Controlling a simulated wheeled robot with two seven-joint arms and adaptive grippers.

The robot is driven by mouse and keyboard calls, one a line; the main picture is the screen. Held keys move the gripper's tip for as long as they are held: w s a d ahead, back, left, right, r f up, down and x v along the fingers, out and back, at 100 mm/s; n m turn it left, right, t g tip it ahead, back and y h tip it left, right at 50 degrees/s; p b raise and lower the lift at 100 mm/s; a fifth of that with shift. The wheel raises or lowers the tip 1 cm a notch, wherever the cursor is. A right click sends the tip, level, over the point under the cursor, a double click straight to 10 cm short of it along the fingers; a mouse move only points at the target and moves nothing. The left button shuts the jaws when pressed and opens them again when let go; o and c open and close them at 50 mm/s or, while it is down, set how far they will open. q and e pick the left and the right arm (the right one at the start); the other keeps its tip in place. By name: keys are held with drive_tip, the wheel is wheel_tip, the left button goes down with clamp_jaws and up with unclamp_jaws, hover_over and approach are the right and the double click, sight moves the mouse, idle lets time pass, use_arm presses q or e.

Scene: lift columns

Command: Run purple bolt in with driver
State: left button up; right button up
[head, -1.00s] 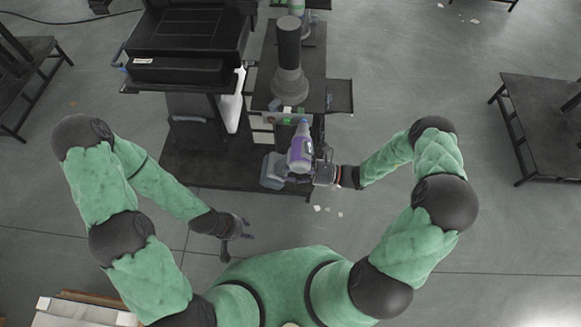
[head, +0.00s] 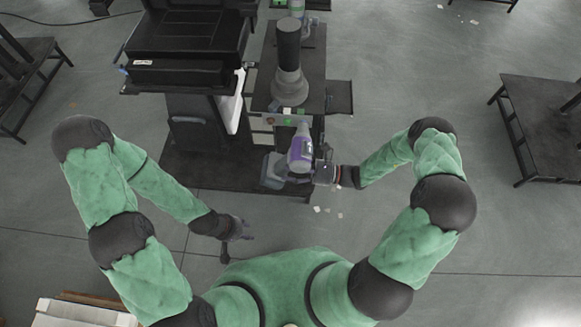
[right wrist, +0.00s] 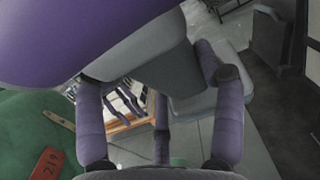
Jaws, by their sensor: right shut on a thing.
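The driver (head: 300,154), purple with a grey handle and base, is held upright-looking in front of the lift column's bench in the head view. My right gripper (head: 312,174) is shut on it from the right. In the right wrist view, the purple driver body (right wrist: 90,35) fills the upper left, and its grey handle (right wrist: 180,78) lies between my purple fingers. My left gripper (head: 241,233) hangs low at the left, away from the bench; its finger gap is too small to tell. I cannot make out the purple bolt; the driver may hide it.
A dark bench (head: 262,92) carries a grey column (head: 289,80) and a small panel with coloured buttons (head: 288,121). A black cabinet (head: 190,45) stands left of it. A dark table (head: 545,120) is at the right.

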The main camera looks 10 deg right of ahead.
drive_tip(key=shift+w+d+r, duration=0.1)
drive_tip(key=shift+w+d, duration=0.05)
drive_tip(key=shift+w, duration=0.25)
idle(0.9)
drive_tip(key=shift+s+a+p, duration=0.25)
drive_tip(key=shift+s+p, duration=0.05)
drive_tip(key=shift+s, duration=0.55)
drive_tip(key=shift+s+a+p, duration=0.25)
drive_tip(key=shift+s+p, duration=0.05)
drive_tip(key=shift+s, duration=0.5)
drive_tip(key=shift+s+a+p, duration=0.25)
drive_tip(key=shift+s+p, duration=0.05)
drive_tip(key=shift+s, duration=0.55)
drive_tip(key=s, duration=0.2)
drive_tip(key=s+a+p, duration=0.1)
drive_tip(key=shift+s, duration=0.4)
